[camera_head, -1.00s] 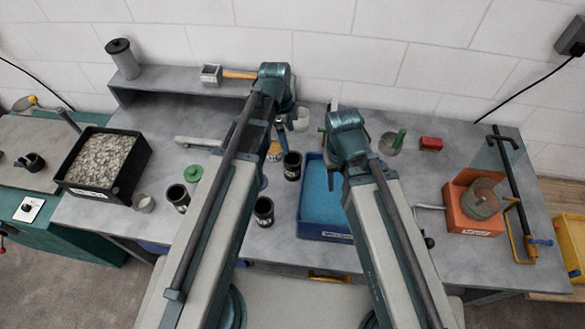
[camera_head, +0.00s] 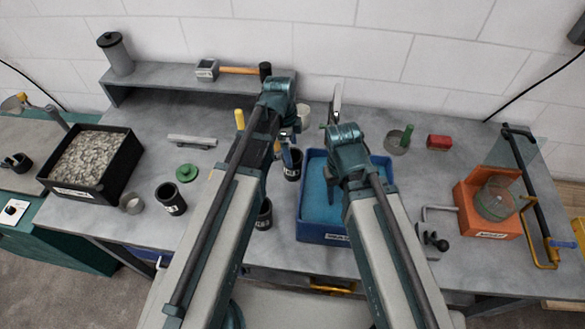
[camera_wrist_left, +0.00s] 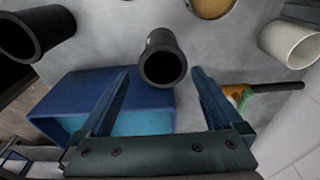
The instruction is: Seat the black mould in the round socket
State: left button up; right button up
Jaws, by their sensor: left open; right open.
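Several black cup-like moulds stand on the grey bench. One black mould (camera_head: 292,165) is beside the blue tray, partly hidden by my left arm. In the left wrist view this black mould (camera_wrist_left: 162,62) stands between and slightly beyond the spread fingers of my left gripper (camera_wrist_left: 160,78), not gripped. My left gripper (camera_head: 286,154) is open. Another black mould (camera_head: 264,214) is partly behind my left arm, and one (camera_head: 171,198) stands further left. My right gripper (camera_head: 346,145) is open over the tray, its fingers mostly hidden. I cannot make out the round socket with certainty.
The blue tray (camera_head: 314,232) lies under my right wrist. A white cup (camera_head: 304,115) stands behind my left gripper. An orange box (camera_head: 489,212) with a round clear container is at right. A black bin (camera_head: 122,180) of grey pieces is at left.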

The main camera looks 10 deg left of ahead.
aim_at(293, 156)
pick_arm(q)
jog(key=f+b, duration=0.2)
jog(key=f, duration=0.1)
jog(key=f+b, duration=0.1)
jog(key=b, duration=0.1)
jog(key=shift+w+d+f, duration=0.2)
jog(key=shift+w+f, duration=0.05)
jog(key=shift+f, duration=0.15)
pick_arm(e)
notch_tip(293, 156, down, 5)
jog(key=shift+r, duration=0.1)
pick_arm(q)
jog(key=shift+r, duration=0.1)
jog(key=shift+c, duration=0.3)
pick_arm(e)
jog(key=shift+r, duration=0.1)
pick_arm(q)
grip_shut()
